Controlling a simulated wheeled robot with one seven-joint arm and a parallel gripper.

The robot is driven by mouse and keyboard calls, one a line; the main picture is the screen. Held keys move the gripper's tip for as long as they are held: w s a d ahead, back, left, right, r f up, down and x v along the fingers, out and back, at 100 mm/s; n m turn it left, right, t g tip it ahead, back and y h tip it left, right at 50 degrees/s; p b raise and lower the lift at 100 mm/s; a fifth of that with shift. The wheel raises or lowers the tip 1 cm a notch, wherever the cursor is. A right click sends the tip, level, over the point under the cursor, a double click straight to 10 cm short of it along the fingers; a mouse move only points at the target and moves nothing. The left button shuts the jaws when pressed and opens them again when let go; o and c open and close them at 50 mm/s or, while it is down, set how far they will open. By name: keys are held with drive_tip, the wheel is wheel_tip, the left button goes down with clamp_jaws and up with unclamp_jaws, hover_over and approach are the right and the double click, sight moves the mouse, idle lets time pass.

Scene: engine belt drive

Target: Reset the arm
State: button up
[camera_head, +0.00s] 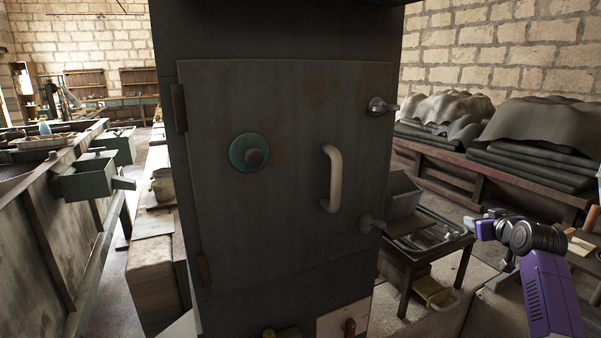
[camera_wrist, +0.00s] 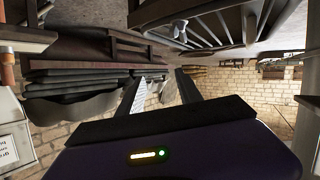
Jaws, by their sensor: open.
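My arm shows at the right of the head view, with its purple link and dark joint, beside the cabinet and apart from it. My gripper (camera_wrist: 160,90) shows in the wrist view with its two fingers spread apart and nothing between them. The wrist view is turned over, with the brick wall low in the picture. A tall dark metal cabinet (camera_head: 290,215) stands in the middle of the head view. Its door looks shut. The door has a pale curved handle (camera_head: 333,178), a round teal knob (camera_head: 249,154) and two metal latches at its right edge.
A low table (camera_head: 462,240) with a grey bin (camera_head: 402,194) stands right of the cabinet. Behind it, a long bench (camera_head: 478,176) holds dark draped sheets (camera_head: 545,125). A long metal trough (camera_head: 45,215) runs along the left. Some floor is clear between cabinet and bench.

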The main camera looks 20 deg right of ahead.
drive_tip(key=s+a+f+t, duration=0.1)
drive_tip(key=s+a+f, duration=0.3)
drive_tip(key=a, duration=0.6)
drive_tip(key=s+a+f+m+t, duration=0.15)
drive_tip(key=s+a+f, duration=0.3)
drive_tip(key=a, duration=0.55)
drive_tip(key=s+a+f+t, duration=0.25)
drive_tip(key=s+a, duration=0.25)
drive_tip(key=a, duration=0.5)
drive_tip(key=s+a+n+y, duration=0.1)
drive_tip(key=s+a+y, duration=0.1)
drive_tip(key=s+a, duration=0.5)
drive_tip(key=s+a+n+g+y, duration=0.1)
drive_tip(key=s+a+n+y, duration=0.1)
drive_tip(key=s+a, duration=0.6)
drive_tip(key=s+a+n+g+y, duration=0.1)
drive_tip(key=s+a, duration=0.6)
drive_tip(key=s, duration=1.1)
drive_tip(key=shift+a+f+n+y, duration=0.35)
drive_tip(key=shift+n+y, duration=0.4)
drive_tip(key=shift+y, duration=0.35)
